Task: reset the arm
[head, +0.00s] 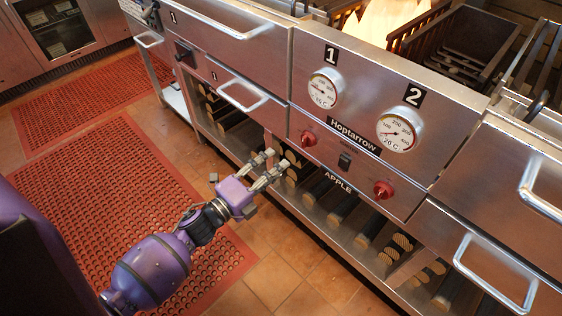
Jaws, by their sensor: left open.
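My left gripper (272,168) is open, with its two fingers spread and nothing visible between them. The purple left arm (150,272) comes in from the lower left and reaches toward the grill front. The fingertips show in front of the lower shelf, below and left of the left red knob (309,138). I cannot tell whether they touch anything. My right gripper is not in view.
The steel char grill (262,52) carries gauges 1 (325,89) and 2 (397,131), a right red knob (384,189) and drawer handles. Dark logs (343,208) lie on the lower shelf. Red mats (100,190) cover the tiled floor at left. A glass-fronted cabinet (60,30) stands far left.

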